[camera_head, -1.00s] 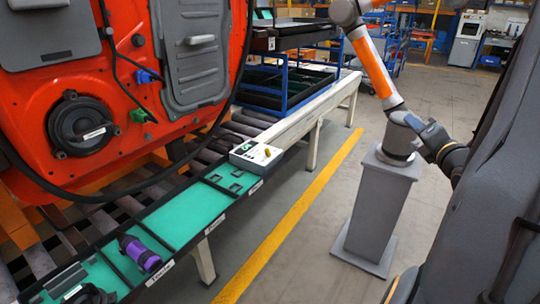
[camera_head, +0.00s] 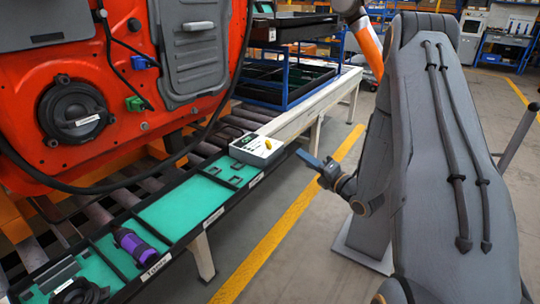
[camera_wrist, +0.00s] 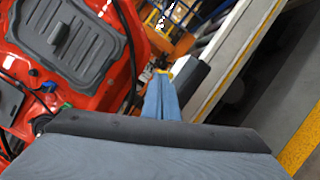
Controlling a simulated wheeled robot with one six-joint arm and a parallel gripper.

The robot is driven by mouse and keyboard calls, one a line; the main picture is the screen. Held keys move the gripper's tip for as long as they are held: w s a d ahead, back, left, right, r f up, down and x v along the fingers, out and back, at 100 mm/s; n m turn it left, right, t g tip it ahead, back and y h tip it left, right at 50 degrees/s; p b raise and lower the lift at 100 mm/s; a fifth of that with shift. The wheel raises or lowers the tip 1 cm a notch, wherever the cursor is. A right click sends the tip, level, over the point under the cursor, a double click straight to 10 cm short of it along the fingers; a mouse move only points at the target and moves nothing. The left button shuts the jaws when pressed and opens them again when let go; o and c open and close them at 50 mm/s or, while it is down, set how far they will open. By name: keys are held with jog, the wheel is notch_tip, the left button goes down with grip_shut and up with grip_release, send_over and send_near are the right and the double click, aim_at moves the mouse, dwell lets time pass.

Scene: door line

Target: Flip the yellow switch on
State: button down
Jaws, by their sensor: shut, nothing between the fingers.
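A grey-white switch box (camera_head: 257,152) stands on the far end of the green tray strip, beside the conveyor. Its yellow switch (camera_head: 268,143) is on the top face; I cannot tell its exact setting. My gripper (camera_head: 302,156) is to the right of the box, with clear space between them, and points towards it. In the wrist view, the blue fingers of my gripper (camera_wrist: 163,82) are together and empty. The box (camera_wrist: 190,76) shows just beyond them, partly hidden by the fingers. A small bit of yellow shows by the fingertips there.
A red door (camera_head: 60,85) with grey panels hangs at the left, with a black cable looping under it. The green tray (camera_head: 185,210) holds a purple-black tool (camera_head: 138,246). A blue rack (camera_head: 290,85) stands behind the box. The floor by the yellow line is open.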

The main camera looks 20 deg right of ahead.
jog(key=y, duration=0.2)
send_near(270, 152)
notch_tip(270, 152, up, 2)
jog(key=s, duration=0.3)
jog(key=shift+w+a+r+g, duration=0.2)
jog(key=shift+a+g, duration=0.05)
jog(key=shift+g, duration=0.05)
jog(key=x, duration=1)
jog(key=shift+w+d+f+p, duration=0.1)
jog(key=shift+f+p, duration=0.05)
jog(key=shift+p, duration=0.15)
jog(key=shift+h, duration=0.3)
